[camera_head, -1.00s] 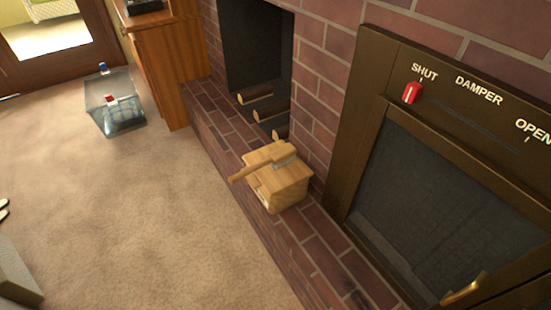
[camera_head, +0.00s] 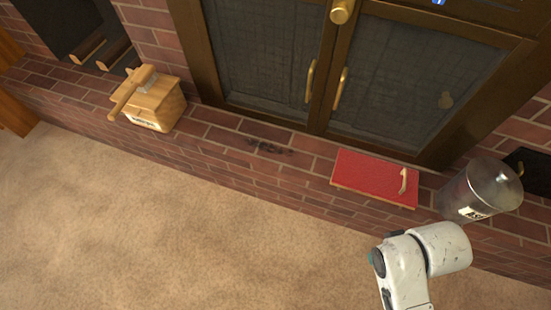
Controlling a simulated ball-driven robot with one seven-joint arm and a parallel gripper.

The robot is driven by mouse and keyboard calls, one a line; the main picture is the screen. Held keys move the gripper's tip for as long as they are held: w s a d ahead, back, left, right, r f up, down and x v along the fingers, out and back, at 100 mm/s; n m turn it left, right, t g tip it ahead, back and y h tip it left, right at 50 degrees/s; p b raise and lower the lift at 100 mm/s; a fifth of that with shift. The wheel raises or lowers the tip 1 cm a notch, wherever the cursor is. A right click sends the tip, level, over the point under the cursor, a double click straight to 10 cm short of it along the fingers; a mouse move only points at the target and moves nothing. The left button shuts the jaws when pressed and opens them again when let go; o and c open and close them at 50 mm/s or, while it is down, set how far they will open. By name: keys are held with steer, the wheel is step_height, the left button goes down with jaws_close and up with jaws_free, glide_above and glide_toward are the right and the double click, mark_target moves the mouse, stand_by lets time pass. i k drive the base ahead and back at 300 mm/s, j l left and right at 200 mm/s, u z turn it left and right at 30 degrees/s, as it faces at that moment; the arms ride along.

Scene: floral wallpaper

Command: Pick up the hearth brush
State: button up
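A brush with a pale wooden handle (camera_head: 130,93) and a small grey patch that looks like bristles lies across the top of a wooden box (camera_head: 166,108), at the left of the head view. The handle sticks out past the box's left side. The box stands on the raised brick hearth. A white part of my arm shows at the lower right, far from the brush. My gripper is not in view.
On the hearth (camera_head: 215,135) are a red board with a handle (camera_head: 365,180) and a glass jar (camera_head: 480,192). Fireplace doors with brass handles (camera_head: 325,85) stand behind. Logs (camera_head: 100,52) lie in a recess at upper left. The carpet (camera_head: 170,230) in front is clear.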

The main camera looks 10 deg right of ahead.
mark_target(143, 78)
steer(key=i+j+u, duration=0.25)
steer(key=i, duration=0.35)
steer(key=i+j+u, duration=0.25)
steer(key=i, duration=0.35)
steer(key=i+j+u, duration=0.1)
steer(key=i+u, duration=0.15)
steer(key=i, duration=0.4)
